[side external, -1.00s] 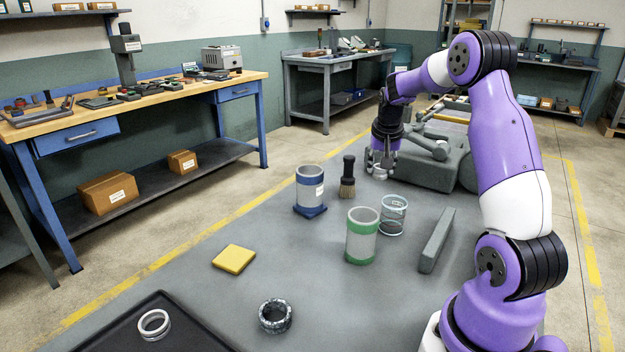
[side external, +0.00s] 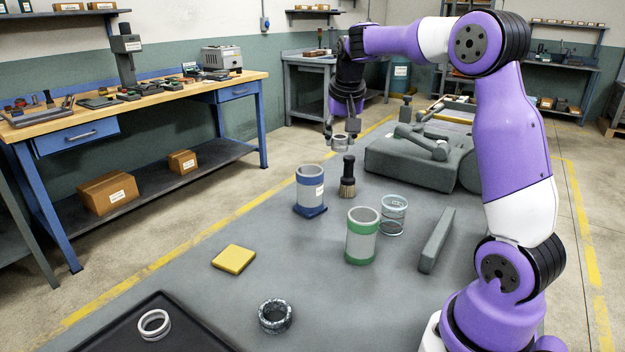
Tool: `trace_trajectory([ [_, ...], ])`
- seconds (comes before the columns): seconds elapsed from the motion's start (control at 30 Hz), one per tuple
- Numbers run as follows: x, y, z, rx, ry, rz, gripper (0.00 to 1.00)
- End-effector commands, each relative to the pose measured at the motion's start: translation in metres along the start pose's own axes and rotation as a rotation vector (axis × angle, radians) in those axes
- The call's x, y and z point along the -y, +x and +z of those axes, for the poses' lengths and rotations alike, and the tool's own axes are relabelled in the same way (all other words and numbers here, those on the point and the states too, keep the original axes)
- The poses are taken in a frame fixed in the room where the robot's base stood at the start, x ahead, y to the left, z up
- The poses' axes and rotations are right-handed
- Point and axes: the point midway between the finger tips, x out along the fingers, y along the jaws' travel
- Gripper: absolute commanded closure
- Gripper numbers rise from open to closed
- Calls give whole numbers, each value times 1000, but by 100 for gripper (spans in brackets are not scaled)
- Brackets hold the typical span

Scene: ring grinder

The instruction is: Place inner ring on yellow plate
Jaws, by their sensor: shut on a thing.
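My gripper (side external: 341,138) is shut on a small silver-grey ring (side external: 341,144), which looks like the inner ring. It holds the ring in the air, above and behind the brush and the blue-based cylinder in the picture. The yellow plate (side external: 234,259) lies flat on the grey table at the left, with nothing on it. It is well to the lower left of my gripper in the picture. The far side of the held ring is partly hidden by the fingers.
A blue-based cylinder (side external: 310,188), a brush (side external: 348,178), a green-banded cylinder (side external: 362,237) and a wire cup (side external: 393,215) stand mid-table. A grey machine (side external: 410,165) is behind. A dark ring (side external: 275,316) and a black tray (side external: 150,305) holding a light ring (side external: 154,324) are in front. Table around the plate is clear.

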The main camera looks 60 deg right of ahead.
Motion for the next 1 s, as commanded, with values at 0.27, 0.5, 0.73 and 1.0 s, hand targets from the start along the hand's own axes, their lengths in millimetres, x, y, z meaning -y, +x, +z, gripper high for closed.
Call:
trace_trajectory([
  [0.27, 114, -25, 59, -1, -402, -165, 100],
  [0.5, 202, -63, 152, -4, -821, -341, 100],
  [0.73, 232, -86, 207, -6, -1031, -433, 100],
  [1.0, 240, -75, 236, -2, -1107, -462, 100],
])
